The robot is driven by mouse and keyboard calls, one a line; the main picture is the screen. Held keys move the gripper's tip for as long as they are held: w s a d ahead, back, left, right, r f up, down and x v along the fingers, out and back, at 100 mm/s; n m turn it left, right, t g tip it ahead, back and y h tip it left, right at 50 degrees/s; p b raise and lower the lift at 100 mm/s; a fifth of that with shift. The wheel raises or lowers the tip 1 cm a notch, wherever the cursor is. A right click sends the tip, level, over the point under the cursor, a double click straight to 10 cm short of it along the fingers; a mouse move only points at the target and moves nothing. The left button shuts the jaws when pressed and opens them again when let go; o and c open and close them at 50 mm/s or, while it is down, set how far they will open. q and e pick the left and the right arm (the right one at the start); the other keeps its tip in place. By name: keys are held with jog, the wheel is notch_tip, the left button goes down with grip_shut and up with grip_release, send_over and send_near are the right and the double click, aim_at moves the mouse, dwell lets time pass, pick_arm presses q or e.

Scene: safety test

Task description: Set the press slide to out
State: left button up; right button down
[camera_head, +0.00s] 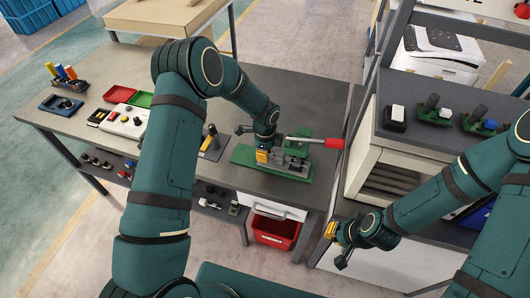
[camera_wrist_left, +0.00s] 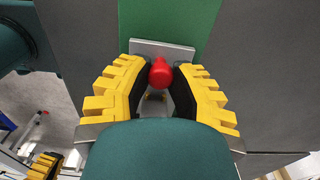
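The press (camera_head: 272,165) has a long green base with grey blocks on it, at the right end of the grey workbench. My left gripper (camera_head: 263,158) points down over its left part. In the left wrist view, a round red knob (camera_wrist_left: 161,73) sits between the tips of my left gripper (camera_wrist_left: 162,78), with the pads close on both sides. A grey plate (camera_wrist_left: 150,47) and the green base (camera_wrist_left: 165,18) lie beneath. The head view hides this knob behind the gripper. My right gripper (camera_head: 336,244) hangs in front of the right-hand bench, apart from everything, fingers apart and empty.
A grey lever with a red grip (camera_head: 334,143) sticks out right beside the press. A yellow-and-black handled device (camera_head: 211,143) stands left of it. Red and green trays (camera_head: 119,94) lie further left. A red bin (camera_head: 274,231) is below the bench.

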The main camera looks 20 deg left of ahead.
aim_at(239, 153)
pick_arm(q)
grip_shut()
jog(key=a+b, duration=0.1)
jog(key=a, duration=0.9)
jog(key=shift+w, duration=0.15)
jog(key=shift+a, duration=0.15)
jog(key=o, duration=0.8)
grip_release()
jog(key=shift+a, duration=0.1)
jog(key=shift+r, duration=0.1)
notch_tip(239, 153, up, 12)
jog(key=shift+f, duration=0.1)
